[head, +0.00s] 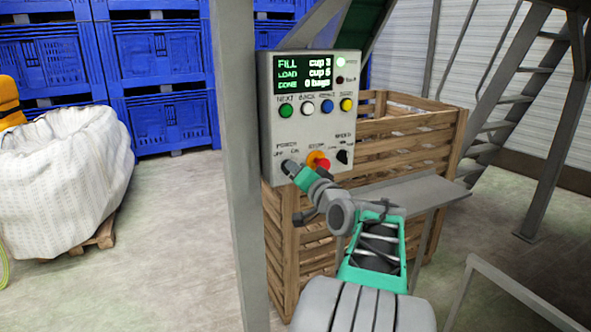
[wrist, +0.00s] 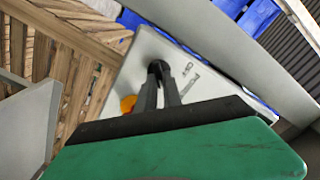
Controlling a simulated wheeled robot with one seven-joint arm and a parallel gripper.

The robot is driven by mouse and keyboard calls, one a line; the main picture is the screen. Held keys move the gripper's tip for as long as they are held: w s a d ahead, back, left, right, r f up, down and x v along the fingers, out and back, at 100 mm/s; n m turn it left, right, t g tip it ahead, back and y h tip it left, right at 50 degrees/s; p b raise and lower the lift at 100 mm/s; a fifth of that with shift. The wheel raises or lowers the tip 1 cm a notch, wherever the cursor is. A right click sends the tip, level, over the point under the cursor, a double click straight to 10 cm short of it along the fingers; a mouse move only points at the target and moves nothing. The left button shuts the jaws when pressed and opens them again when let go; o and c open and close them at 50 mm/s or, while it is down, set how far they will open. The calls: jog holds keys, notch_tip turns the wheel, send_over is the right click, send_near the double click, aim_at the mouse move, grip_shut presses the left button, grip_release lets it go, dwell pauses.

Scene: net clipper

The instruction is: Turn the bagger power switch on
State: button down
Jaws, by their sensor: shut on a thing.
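The grey control panel (head: 318,118) is mounted beside a grey post. Its lower left carries the bagger power switch, a dark knob under a POWER label with OFF and ON marks; in the head view my fingers mostly cover it. My gripper (head: 292,168) reaches up from the lower right to this knob. In the wrist view the two dark fingers of my gripper (wrist: 160,72) close around the black power switch (wrist: 157,66). I cannot tell exactly which way the knob points. The panel's screen is lit and reads FILL cup 3, LOAD cup 5, DONE 0 bags.
A red stop button (head: 322,164) on a yellow-orange base sits just right of my fingers. A black speed knob (head: 343,157) is farther right. Coloured buttons line the panel above. A wooden crate (head: 400,140) and a grey shelf (head: 410,193) stand behind and right.

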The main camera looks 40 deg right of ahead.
jog(key=c, duration=1.5)
grip_release()
jog(key=v, duration=0.7)
jog(key=shift+s, duration=0.4)
jog(key=shift+a, duration=0.1)
